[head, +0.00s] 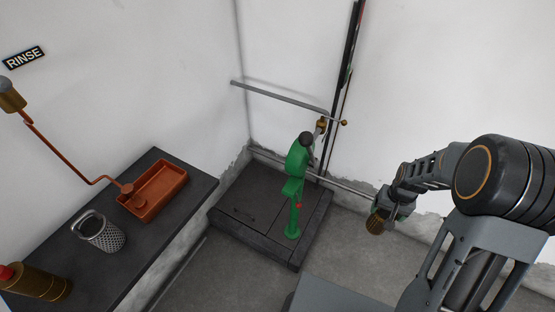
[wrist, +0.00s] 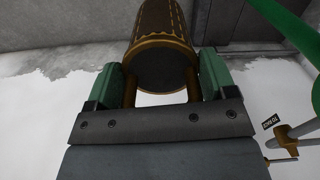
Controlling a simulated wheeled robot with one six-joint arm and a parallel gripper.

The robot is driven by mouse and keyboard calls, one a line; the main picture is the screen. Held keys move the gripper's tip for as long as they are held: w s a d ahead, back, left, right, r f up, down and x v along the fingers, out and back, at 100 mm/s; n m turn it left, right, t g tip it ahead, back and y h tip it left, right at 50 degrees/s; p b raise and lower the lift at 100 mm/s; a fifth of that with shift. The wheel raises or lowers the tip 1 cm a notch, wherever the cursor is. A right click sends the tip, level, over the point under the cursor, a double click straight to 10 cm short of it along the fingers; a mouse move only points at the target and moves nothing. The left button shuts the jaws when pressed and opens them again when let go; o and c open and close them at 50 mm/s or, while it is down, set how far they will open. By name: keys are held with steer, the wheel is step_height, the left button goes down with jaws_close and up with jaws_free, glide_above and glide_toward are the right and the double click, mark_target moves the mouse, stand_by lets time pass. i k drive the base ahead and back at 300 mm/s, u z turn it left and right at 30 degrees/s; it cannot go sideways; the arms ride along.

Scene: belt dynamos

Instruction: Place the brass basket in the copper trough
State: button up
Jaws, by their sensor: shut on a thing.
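The brass basket (head: 375,225) hangs at my gripper (head: 386,205) in the head view, to the right of the green machine and above the floor. In the wrist view the brass basket (wrist: 160,65) shows between the two green fingers of my gripper (wrist: 162,88), which is shut on its brass handle. The copper trough (head: 172,185) sits on the dark bench at the left in the head view, well apart from my gripper. A copper pipe ends at the trough's near left part. The inside of the basket is hidden.
A silver mesh basket (head: 102,236) and a brass cylinder with a red top (head: 35,285) stand on the dark bench (head: 130,262). A green machine (head: 296,180) with a long grey shaft stands on a dark plinth (head: 250,208) between my gripper and the bench.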

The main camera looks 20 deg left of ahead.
mark_target(164, 185)
steer(key=u, duration=2)
